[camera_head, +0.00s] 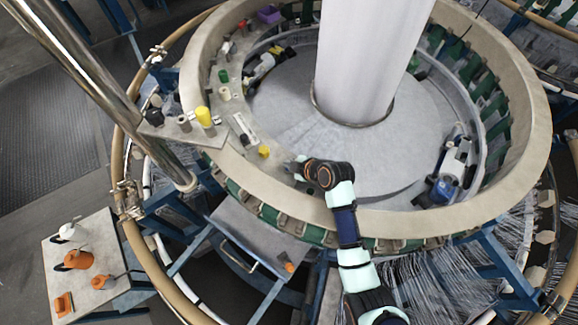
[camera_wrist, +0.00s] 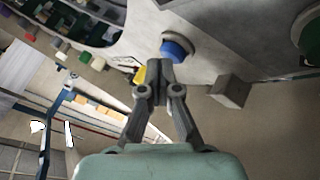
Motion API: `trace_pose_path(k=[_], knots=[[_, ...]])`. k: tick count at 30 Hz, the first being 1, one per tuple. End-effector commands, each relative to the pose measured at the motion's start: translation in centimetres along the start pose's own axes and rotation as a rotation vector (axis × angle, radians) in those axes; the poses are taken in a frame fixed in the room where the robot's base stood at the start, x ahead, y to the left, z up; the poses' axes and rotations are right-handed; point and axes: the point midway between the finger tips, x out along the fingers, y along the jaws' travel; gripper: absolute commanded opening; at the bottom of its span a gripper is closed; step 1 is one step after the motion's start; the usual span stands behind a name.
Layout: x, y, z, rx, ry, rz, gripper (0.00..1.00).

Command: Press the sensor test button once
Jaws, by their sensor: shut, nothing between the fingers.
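My gripper (camera_head: 297,166) is shut with nothing held. It is over the inner side of the loom ring, right of a small yellow piece (camera_head: 264,151) on the ring. In the wrist view its closed fingertips (camera_wrist: 158,74) point at a grey surface. A blue round button (camera_wrist: 176,50) in a pale collar lies just beyond and right of the tips in that picture. A yellow piece (camera_wrist: 140,75) shows left of the tips, partly hidden by them. No label can be read, so I cannot tell which one is the sensor test button. Contact cannot be judged.
The loom ring (camera_head: 520,165) surrounds a wide white column (camera_head: 362,55). A green knob (camera_head: 223,76) and a white plate (camera_head: 244,127) are on the ring. A bracket holds a yellow cylinder (camera_head: 204,116). A grey block (camera_wrist: 231,92) is right of the fingertips.

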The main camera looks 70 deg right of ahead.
Motion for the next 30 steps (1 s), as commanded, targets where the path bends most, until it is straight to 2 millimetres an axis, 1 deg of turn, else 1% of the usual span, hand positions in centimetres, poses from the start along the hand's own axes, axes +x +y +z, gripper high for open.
trace_pose_path(k=[21,30], knots=[[0.4,-0.3,0.3,0.000,-0.001,-0.001,0.00],[-0.7,0.5,-0.5,0.000,-0.001,-0.001,0.00]])
